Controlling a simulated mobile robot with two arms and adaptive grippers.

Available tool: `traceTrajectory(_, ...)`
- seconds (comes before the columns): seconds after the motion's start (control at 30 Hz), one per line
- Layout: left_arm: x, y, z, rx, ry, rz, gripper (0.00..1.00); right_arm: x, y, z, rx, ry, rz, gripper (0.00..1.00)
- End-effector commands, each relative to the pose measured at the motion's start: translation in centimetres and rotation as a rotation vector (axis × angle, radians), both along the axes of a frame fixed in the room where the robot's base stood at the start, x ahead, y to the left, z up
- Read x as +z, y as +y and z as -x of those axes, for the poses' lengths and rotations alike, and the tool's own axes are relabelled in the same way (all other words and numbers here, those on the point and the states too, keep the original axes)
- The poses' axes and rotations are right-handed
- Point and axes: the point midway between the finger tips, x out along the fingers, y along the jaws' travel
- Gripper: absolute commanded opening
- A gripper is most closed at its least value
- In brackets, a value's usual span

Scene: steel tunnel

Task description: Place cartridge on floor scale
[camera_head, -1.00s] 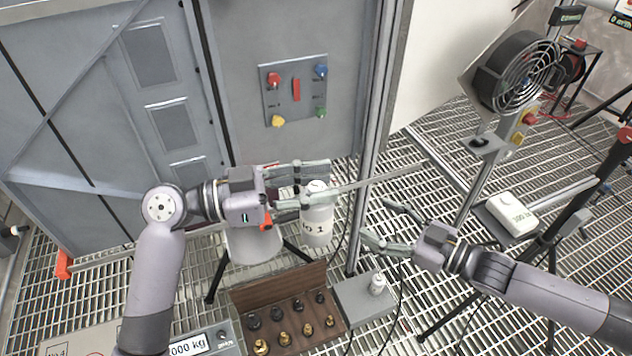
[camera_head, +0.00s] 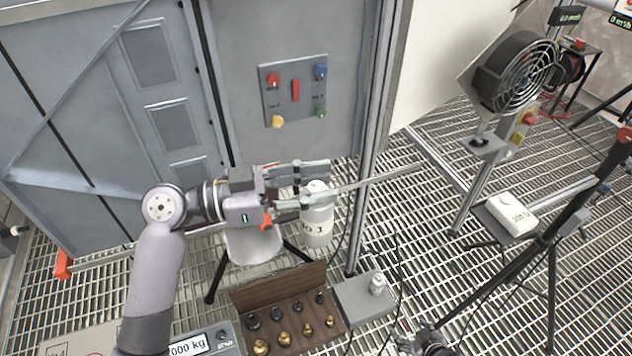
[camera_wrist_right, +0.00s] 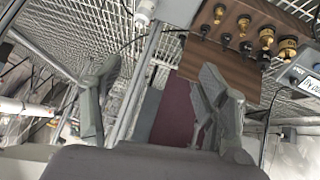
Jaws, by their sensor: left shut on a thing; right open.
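The cartridge (camera_head: 318,222) is a white bottle with a dark marking ending in "1", upright in front of the grey cabinet in the head view. My left gripper (camera_head: 312,183) is shut on its upper part; the fingers hide some of the neck. The floor scale (camera_head: 75,343) lies at the bottom left, with a display (camera_head: 188,346) reading "000 kg"; most of its plate is cut off by the frame edge. My right gripper (camera_wrist_right: 155,95) is open and empty in the right wrist view. In the head view only part of my right arm shows at the bottom edge.
A wooden weight box (camera_head: 290,318) with several brass and black weights stands right of the scale display. A white stool (camera_head: 254,246), a metal post (camera_head: 370,150) and a fan (camera_head: 515,72) also stand here.

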Motion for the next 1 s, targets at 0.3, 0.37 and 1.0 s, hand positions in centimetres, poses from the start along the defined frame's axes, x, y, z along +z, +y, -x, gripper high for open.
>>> traceTrajectory(0.3, 0.3, 0.0, 0.0, 0.000, -0.003, 0.005, 0.00, -8.4, 1.0, 13.4, -0.094, 0.281, 0.036, 0.68)
traceTrajectory(0.37, 0.3, 0.0, 0.0, 0.000, -0.003, 0.005, 0.00, -9.6, 1.4, 16.1, -0.107, 0.333, 0.040, 0.68)
traceTrajectory(1.0, 0.3, 0.0, 0.0, 0.000, -0.003, 0.005, 0.00, -13.7, 5.5, 32.3, -0.154, 0.639, 0.044, 0.68)
